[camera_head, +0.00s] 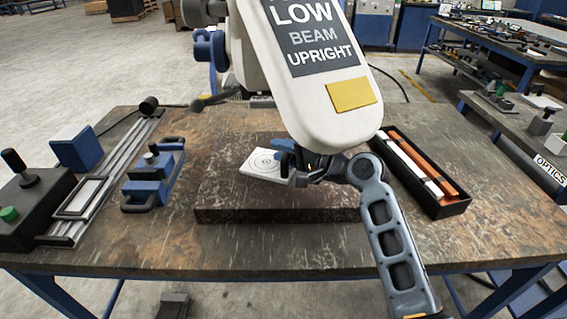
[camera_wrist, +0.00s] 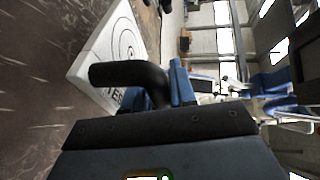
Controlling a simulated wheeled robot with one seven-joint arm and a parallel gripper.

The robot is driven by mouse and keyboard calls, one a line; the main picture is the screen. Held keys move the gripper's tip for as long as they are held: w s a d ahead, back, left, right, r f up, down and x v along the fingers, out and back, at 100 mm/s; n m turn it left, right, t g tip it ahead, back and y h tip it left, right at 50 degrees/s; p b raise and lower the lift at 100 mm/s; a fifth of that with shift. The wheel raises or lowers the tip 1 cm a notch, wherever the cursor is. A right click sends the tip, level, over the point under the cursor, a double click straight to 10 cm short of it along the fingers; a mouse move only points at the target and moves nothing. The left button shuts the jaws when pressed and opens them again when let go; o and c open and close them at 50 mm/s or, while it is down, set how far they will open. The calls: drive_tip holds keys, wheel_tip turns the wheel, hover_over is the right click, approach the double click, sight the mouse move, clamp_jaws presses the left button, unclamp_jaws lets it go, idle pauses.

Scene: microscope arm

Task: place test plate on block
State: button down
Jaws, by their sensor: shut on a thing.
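The test plate (camera_head: 262,166) is a white square with concentric dark rings. It is over the left-middle of the block (camera_head: 228,200), a wide dark brown slab on the table. My gripper (camera_head: 292,160) comes in from the right and is shut on the plate's right side. In the wrist view the plate (camera_wrist: 112,50) shows its ringed face, a pale side edge and part of some lettering, with a black curved part in front of it. The plate looks flat and very close to the block's top; I cannot tell if they touch.
A large white arm labelled "LOW BEAM UPRIGHT" (camera_head: 315,75) hangs just above my gripper. A black tray (camera_head: 420,175) with orange and white bars lies right. A blue clamp (camera_head: 152,178), a metal rail (camera_head: 100,185) and a black control box (camera_head: 32,205) stand left.

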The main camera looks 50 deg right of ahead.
sight(277, 162)
drive_tip(key=shift+f, duration=1.9)
drive_tip(key=c, duration=0.9)
unclamp_jaws()
drive_tip(key=shift+f, duration=0.1)
drive_tip(key=s, duration=0.4)
drive_tip(key=s+r+b, duration=0.1)
drive_tip(key=s, duration=0.3)
drive_tip(key=s+r, duration=0.1)
drive_tip(key=s, duration=0.3)
drive_tip(key=shift+a+r, duration=0.15)
